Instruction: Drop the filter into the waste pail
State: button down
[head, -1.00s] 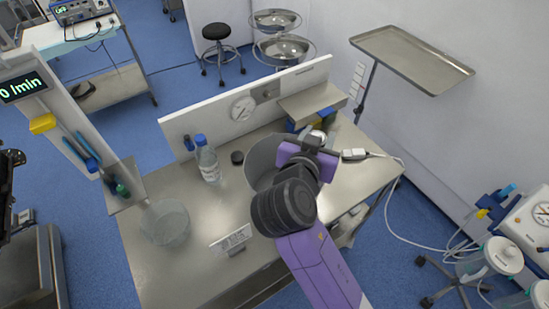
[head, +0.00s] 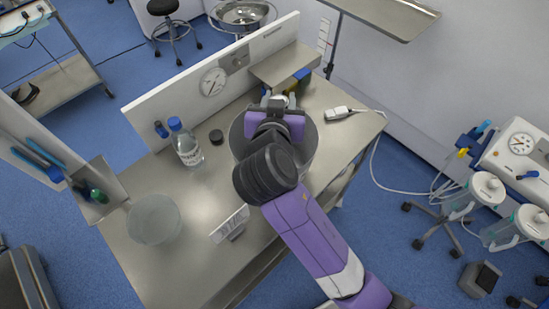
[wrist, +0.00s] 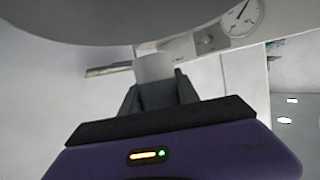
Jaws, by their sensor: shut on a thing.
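My gripper (wrist: 157,88) is shut on the filter (wrist: 154,67), a small pale cylinder whose end sticks out past the grey fingers in the wrist view. The waste pail (head: 309,150) is a wide grey round bucket on the steel table in the head view. My gripper (head: 277,104) shows over the pail in the head view, and my arm hides much of the pail's middle. I cannot tell the height of the filter above the rim. In the wrist view a large grey curved surface fills the top.
On the steel table (head: 187,250) stand a blue-capped bottle (head: 187,146), a black cap (head: 216,137), a clear bowl (head: 154,220), a small white sign (head: 230,225) and a white corded device (head: 339,115). A panel with a gauge (head: 213,82) backs the table. Bare steel lies at the front left.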

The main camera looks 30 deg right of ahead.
jog(key=shift+f, duration=0.6)
jog(key=c, duration=0.8)
grip_release()
jog(key=b+v, duration=0.2)
jog(key=v, duration=0.6)
jog(key=shift+w, duration=0.1)
